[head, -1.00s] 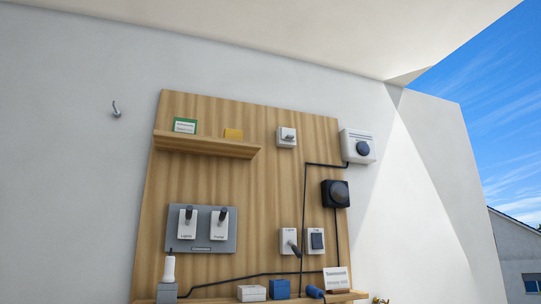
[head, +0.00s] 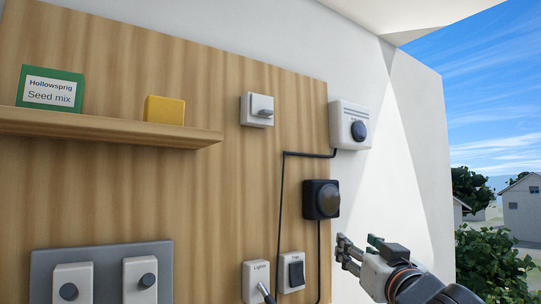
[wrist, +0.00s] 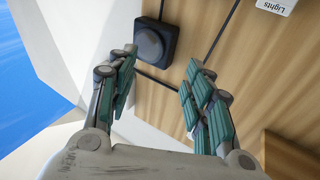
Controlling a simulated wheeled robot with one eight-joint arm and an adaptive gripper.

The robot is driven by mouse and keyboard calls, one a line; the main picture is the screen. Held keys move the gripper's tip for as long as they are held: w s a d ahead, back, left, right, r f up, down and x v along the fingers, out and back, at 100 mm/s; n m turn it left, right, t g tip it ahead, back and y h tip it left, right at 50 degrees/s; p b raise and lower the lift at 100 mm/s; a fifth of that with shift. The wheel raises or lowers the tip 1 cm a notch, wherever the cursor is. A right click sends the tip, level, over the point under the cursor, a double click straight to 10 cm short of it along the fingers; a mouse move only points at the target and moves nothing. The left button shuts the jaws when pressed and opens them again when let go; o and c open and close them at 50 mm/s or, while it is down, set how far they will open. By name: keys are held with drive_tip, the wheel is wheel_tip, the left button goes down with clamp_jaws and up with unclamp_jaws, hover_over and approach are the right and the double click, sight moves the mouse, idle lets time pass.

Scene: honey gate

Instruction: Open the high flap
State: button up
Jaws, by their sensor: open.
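No part in view is labelled as the high flap, so I cannot tell which one it is. High on the wooden board is a small white plate with a grey lever (head: 257,109). To its right on the wall is a white box with a dark round knob (head: 350,125). Below that is a black box with a round dome (head: 321,200). My gripper (head: 355,248) is open and empty at the lower right, below and right of the black box in the picture. The wrist view shows the black box (wrist: 155,43) beyond the spread fingers.
A wooden shelf (head: 110,128) holds a green seed mix packet (head: 50,89) and a yellow block (head: 164,110). A Lights switch (head: 256,282) and a rocker switch (head: 291,272) sit low on the board. A black cable (head: 283,200) runs along it. Open air lies right.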

drive_tip(key=w+a+r+n+t+y+p, duration=0.1)
drive_tip(key=a+r+n+y+p, duration=0.2)
drive_tip(key=r, duration=0.5)
drive_tip(key=a+r+y+p, duration=0.2)
drive_tip(key=a+r+p, duration=0.15)
drive_tip(key=r, duration=0.45)
drive_tip(key=n+g+y+p, duration=0.1)
drive_tip(key=n+y+p, duration=0.3)
drive_tip(key=y+p, duration=0.2)
approach(269, 113)
drive_tip(key=shift+g, duration=0.3)
drive_tip(key=p+x, duration=0.1)
drive_tip(key=x, duration=0.3)
drive_tip(key=p+x, duration=0.2)
drive_tip(key=x, duration=0.3)
drive_tip(key=shift+w+r, duration=0.2)
drive_tip(key=shift+r, duration=0.15)
drive_tip(key=c, duration=1.1)
